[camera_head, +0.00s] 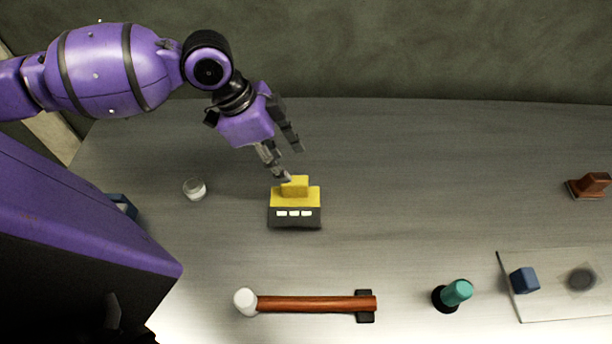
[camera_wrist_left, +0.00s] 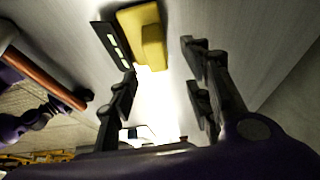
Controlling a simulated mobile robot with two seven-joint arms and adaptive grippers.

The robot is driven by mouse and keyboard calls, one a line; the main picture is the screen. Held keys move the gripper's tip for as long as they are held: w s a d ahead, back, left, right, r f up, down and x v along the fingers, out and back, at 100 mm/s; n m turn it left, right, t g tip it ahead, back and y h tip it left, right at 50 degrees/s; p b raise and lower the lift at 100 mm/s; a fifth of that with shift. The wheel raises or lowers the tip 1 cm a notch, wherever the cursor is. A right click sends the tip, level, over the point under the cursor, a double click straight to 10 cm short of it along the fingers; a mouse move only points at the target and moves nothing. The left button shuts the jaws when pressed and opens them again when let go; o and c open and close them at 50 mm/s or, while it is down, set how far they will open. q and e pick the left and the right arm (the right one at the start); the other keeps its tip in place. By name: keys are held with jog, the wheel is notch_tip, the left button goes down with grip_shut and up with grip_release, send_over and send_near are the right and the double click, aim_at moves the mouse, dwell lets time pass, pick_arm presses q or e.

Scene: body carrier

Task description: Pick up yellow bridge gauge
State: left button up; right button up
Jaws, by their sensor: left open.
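The yellow bridge gauge (camera_head: 296,195) stands on the grey table, with a dark front carrying several white marks. It also shows in the left wrist view (camera_wrist_left: 140,28), at the top between and beyond the fingers. My left gripper (camera_head: 289,164) is open and just behind the gauge in the head view, with one fingertip close to its raised yellow block. I cannot tell whether that fingertip touches it. My right gripper is not in view.
A hammer (camera_head: 310,303) lies in front of the gauge. A small white cup (camera_head: 195,188) stands to its left. A teal-topped object (camera_head: 457,292), a blue cube (camera_head: 524,280) on a light board (camera_head: 540,306), and a brown block (camera_head: 594,184) are to the right. The table behind the gauge is clear.

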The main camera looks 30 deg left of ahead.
aim_at(294, 180)
pick_arm(q)
jog(key=x, duration=0.7)
jog(key=shift+s+f, duration=0.2)
jog(key=shift+s, duration=0.1)
grip_shut()
